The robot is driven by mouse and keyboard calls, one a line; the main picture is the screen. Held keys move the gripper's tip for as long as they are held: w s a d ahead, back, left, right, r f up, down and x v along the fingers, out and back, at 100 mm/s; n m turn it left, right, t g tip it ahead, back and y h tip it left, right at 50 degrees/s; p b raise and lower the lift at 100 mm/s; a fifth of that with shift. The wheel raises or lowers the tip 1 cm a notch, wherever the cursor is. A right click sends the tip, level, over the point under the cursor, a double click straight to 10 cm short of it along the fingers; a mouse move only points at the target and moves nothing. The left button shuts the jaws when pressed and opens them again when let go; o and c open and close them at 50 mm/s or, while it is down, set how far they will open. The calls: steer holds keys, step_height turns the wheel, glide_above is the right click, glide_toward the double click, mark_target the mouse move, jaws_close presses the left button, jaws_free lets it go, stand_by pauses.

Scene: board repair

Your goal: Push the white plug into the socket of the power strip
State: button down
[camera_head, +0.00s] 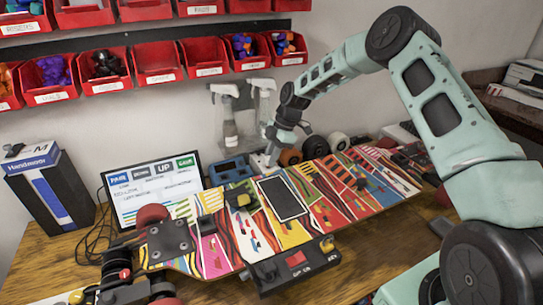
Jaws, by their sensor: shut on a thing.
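My gripper (273,150) is at the back edge of the table, behind the skateboard, pointing down. It is shut on a small white piece, the white plug (262,163), seen at its tips. The plug is small here, and its prongs cannot be made out. I cannot pick out the power strip or its socket for sure; the area under the gripper is partly hidden by the board and the arm. A blue box (231,170) stands just left of the gripper. Whether the plug touches a socket cannot be told.
A colourful skateboard (217,254) with a dark tablet (283,198) on it fills the table's middle. A monitor (152,190) and a blue-black box (50,188) stand left. Spray bottles (228,128) and several wheels (338,142) are near the gripper. Red bins (160,62) hang above.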

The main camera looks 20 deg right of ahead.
steer(key=shift+f, duration=0.45)
stand_by(0.4)
steer(key=c, duration=0.9)
jaws_free()
steer(key=shift+r, duration=0.2)
steer(key=shift+r+p, duration=0.45)
steer(key=shift+r, duration=0.65)
steer(key=shift+r, duration=0.3)
steer(key=shift+r+p, duration=1.85)
steer(key=shift+r, duration=1.15)
